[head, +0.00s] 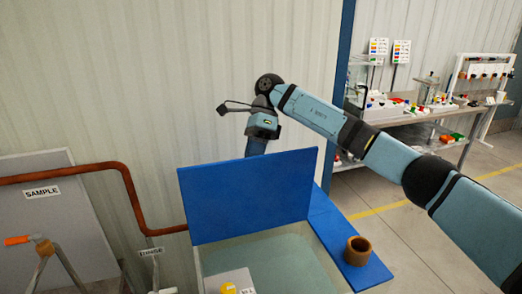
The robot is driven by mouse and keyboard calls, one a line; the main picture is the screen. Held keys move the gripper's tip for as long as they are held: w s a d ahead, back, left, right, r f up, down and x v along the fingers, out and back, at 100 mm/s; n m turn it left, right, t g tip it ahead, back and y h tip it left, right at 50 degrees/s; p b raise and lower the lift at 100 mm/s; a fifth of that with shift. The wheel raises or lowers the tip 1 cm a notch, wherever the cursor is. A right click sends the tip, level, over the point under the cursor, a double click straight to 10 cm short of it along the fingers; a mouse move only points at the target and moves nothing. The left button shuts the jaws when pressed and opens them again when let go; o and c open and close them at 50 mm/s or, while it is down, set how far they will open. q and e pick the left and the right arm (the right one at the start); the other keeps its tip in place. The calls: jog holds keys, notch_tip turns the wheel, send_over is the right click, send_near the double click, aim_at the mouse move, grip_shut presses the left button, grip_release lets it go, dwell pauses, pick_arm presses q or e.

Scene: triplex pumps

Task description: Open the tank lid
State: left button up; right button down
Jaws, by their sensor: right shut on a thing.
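The blue tank lid (245,198) stands raised and nearly upright over the tank. The tank (325,268) is open in front of it, and its pale inside shows. My right gripper (257,146) is at the lid's far side, by its top edge, pointing down. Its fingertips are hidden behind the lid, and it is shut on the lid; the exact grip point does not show. My left gripper is not in view.
A brown ring-shaped fitting (358,250) stands on the tank's fixed blue top (330,222) at the right. A copper pipe (85,169) runs along the wall at left, near a "SAMPLE" sign (42,192). A cluttered workbench (425,113) stands at the back right.

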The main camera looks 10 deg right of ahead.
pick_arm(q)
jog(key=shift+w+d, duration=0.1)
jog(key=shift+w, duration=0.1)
pick_arm(e)
jog(key=shift+w+f, duration=0.15)
jog(key=shift+f, duration=0.45)
jog(key=c, duration=1.3)
grip_release()
jog(key=shift+o, duration=0.9)
jog(key=shift+w, duration=0.3)
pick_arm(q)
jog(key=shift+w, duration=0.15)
pick_arm(e)
jog(key=v, duration=1.4)
jog(key=shift+w, duration=0.15)
